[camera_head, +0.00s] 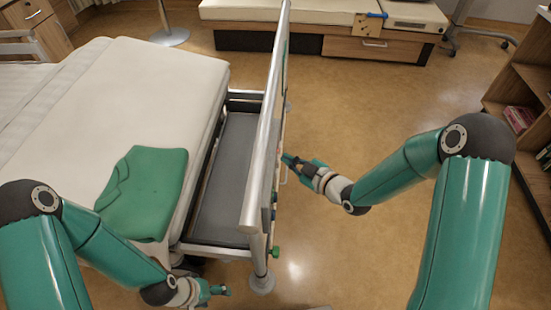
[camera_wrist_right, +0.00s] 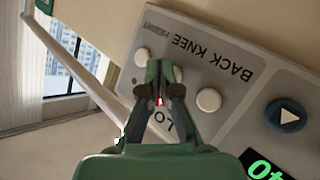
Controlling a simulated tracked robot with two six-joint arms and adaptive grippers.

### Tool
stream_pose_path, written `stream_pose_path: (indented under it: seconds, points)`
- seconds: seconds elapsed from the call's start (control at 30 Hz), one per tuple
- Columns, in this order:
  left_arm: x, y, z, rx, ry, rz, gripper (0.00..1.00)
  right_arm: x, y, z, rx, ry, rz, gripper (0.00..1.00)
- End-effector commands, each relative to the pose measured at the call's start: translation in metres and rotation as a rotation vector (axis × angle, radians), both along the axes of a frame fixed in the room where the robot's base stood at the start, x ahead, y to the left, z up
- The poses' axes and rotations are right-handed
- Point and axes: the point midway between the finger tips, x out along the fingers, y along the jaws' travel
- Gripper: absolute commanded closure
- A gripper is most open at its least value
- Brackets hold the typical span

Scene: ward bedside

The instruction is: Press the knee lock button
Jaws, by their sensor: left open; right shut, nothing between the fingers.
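A grey control panel (camera_wrist_right: 245,85) with the words BACK, KNEE and HEIGHT appears upside down in the right wrist view. It has a round white button (camera_wrist_right: 209,100) below BACK and another white button (camera_wrist_right: 140,56) below HEIGHT. The place between them, in line with KNEE, is mostly hidden by my right gripper (camera_wrist_right: 165,65). That gripper is shut and empty, its fingertips over the panel; I cannot tell whether they touch it. My left gripper (camera_head: 222,290) is open and empty near the bed's corner.
A dark blue button with a white triangle (camera_wrist_right: 287,115) and a green display (camera_wrist_right: 262,168) are beside the panel's buttons. A bed (camera_head: 130,90) with a folded green cloth (camera_head: 145,190) is at left. A shelf (camera_head: 520,90) stands at right. The floor between is clear.

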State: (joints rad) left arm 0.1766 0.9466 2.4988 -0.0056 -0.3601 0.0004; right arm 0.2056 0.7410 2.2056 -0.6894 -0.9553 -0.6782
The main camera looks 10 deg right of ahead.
Motion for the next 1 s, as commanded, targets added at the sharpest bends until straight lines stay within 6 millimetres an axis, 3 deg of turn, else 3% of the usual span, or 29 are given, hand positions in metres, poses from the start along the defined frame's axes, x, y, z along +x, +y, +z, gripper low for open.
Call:
stream_pose_path:
  seconds: [0.6, 1.0]
  points:
    - [0.000, 0.000, -0.005, 0.000, 0.000, 0.000, 0.32, -0.004, -0.013, -0.001, 0.001, 0.002, -0.002, 1.00]
    - [0.000, 0.000, -0.011, 0.000, 0.000, 0.000, 0.32, -0.014, -0.049, -0.001, -0.001, 0.001, -0.004, 1.00]
